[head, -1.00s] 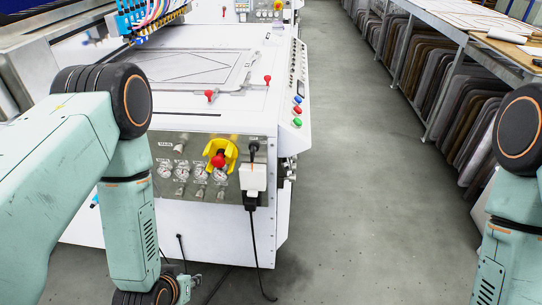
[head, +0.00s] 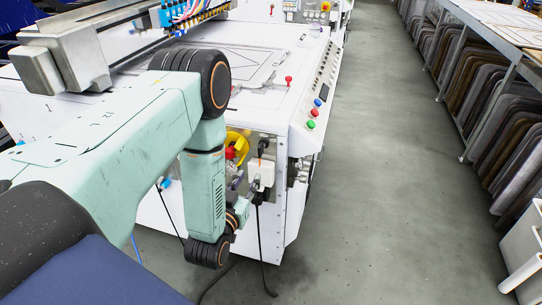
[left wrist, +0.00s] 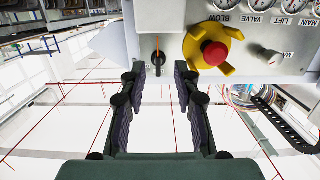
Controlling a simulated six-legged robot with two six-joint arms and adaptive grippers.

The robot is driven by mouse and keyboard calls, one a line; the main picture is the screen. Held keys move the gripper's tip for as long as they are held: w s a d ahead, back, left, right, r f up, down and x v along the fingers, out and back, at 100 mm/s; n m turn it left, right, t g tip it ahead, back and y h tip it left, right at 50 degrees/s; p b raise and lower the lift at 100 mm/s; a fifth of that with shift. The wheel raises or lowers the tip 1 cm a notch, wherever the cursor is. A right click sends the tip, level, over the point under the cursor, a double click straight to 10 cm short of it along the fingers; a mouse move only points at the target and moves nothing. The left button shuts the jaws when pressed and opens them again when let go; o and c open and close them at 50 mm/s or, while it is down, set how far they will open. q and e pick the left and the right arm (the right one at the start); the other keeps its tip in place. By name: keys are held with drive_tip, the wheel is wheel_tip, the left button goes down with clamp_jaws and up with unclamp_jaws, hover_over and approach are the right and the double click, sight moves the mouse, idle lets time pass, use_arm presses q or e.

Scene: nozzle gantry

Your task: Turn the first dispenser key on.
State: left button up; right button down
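In the left wrist view, which is upside down, a small black key-like knob (left wrist: 157,58) with an orange mark stands on the machine's front panel (left wrist: 165,17). In the head view the knob (head: 263,147) is above a white box on that panel. No label marks it as the first dispenser key. My left gripper (left wrist: 160,72) is open and empty, its two fingers either side of the knob in the picture; contact cannot be told. In the head view the left gripper (head: 238,183) is partly hidden by my forearm. My right gripper is not in view.
A red stop button (left wrist: 215,53) on a yellow collar sits close beside the knob. Several gauges (left wrist: 258,5) line the panel. The white box (head: 262,174) has a hanging black cable (head: 260,240). The grey aisle floor (head: 370,200) at right is clear.

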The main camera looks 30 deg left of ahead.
sight(259, 152)
use_arm(q)
drive_tip(key=shift+t, duration=0.6)
drive_tip(key=shift+w+a+r+b, duration=0.25)
drive_tip(key=shift+w+r, duration=0.15)
drive_tip(key=shift+w, duration=0.95)
drive_tip(key=shift+w+a+r+b, duration=0.1)
drive_tip(key=shift+w+a+r, duration=0.25)
drive_tip(key=shift+w, duration=0.95)
drive_tip(key=shift+w+a+r+b, duration=0.2)
drive_tip(key=shift+w+r, duration=0.25)
drive_tip(key=shift+w, duration=0.9)
clamp_jaws()
